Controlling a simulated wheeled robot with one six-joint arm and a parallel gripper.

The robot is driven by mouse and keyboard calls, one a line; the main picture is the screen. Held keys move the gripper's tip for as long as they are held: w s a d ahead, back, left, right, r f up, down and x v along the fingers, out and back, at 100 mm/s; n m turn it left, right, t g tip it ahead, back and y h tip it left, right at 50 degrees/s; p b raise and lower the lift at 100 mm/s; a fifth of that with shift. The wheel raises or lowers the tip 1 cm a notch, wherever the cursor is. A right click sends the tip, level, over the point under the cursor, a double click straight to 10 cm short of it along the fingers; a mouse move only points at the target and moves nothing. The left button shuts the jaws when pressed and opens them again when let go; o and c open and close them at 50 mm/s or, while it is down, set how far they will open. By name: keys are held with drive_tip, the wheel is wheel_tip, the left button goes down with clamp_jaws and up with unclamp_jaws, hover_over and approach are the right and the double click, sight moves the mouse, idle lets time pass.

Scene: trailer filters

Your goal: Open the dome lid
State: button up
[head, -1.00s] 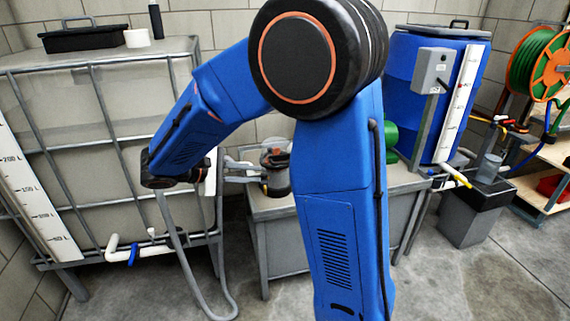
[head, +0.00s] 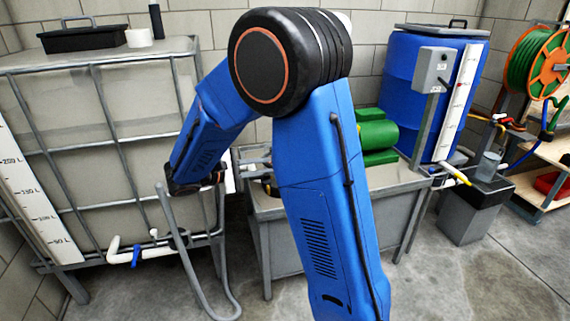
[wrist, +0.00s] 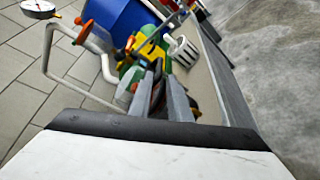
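In the wrist view the two grey fingers of my gripper (wrist: 158,82) point at a cluster of parts on the bench. The fingers lie close together, and whether anything is between them is unclear. Beyond the tips are a green and yellow fitting (wrist: 150,45) and a white slotted part (wrist: 183,50). I cannot pick out the dome lid with certainty in either view. In the head view a green cylinder (head: 364,135) lies on the grey bench (head: 280,215).
A caged tank (head: 95,130) stands at left, with a hanging grey hose (head: 185,250). A hose reel (head: 540,62) is farther right.

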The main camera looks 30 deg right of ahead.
drive_tip(key=x, duration=0.8)
drive_tip(key=shift+d+f, duration=0.15)
drive_tip(key=shift+d, duration=0.25)
clamp_jaws()
